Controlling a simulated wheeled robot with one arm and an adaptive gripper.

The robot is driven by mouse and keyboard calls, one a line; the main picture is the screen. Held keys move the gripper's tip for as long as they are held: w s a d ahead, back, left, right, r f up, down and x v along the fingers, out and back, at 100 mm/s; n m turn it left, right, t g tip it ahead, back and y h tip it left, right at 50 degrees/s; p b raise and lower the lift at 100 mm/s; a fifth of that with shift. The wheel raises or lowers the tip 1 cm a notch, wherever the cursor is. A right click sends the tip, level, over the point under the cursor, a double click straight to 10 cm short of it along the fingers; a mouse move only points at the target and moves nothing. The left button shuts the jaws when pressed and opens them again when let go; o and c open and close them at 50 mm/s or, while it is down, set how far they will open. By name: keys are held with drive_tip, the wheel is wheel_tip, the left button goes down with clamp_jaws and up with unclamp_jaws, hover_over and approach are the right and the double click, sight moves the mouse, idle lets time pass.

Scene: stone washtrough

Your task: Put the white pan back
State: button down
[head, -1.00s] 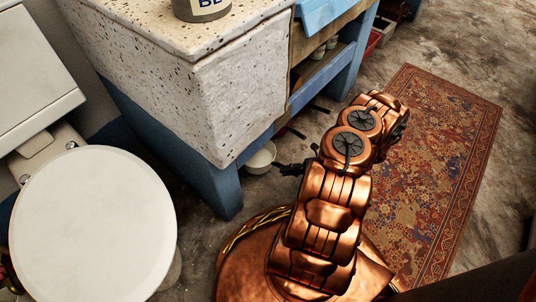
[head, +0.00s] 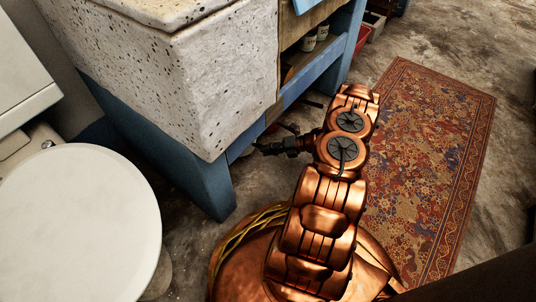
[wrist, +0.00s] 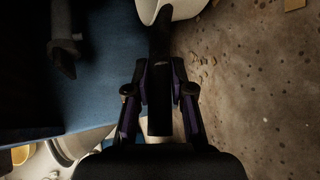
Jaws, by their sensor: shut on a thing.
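The white pan (wrist: 172,9) shows in part at the top of the wrist view, with its dark handle (wrist: 160,40) running back between my fingers. My gripper (wrist: 160,76) is shut on that handle. In the head view my gripper (head: 262,148) is low beside the blue support under the stone trough, pointing left. The pan is hidden in the head view, behind the trough's corner and support.
The speckled stone trough (head: 215,95) stands on a blue base (head: 205,185) close to my gripper. A white toilet lid (head: 75,225) is at the left. A patterned rug (head: 430,160) lies right of my arm. Bare concrete floor (wrist: 255,95) shows in the wrist view.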

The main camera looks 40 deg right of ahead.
drive_tip(key=shift+f, duration=0.85)
drive_tip(key=c, duration=1)
unclamp_jaws()
drive_tip(key=shift+r, duration=0.15)
drive_tip(key=shift+s+d+r, duration=0.1)
drive_tip(key=shift+d+r, duration=0.05)
drive_tip(key=shift+r, duration=0.1)
drive_tip(key=p+v, duration=0.5)
drive_tip(key=v, duration=0.6)
drive_tip(key=shift+s+d, duration=0.25)
drive_tip(key=shift+a, duration=0.1)
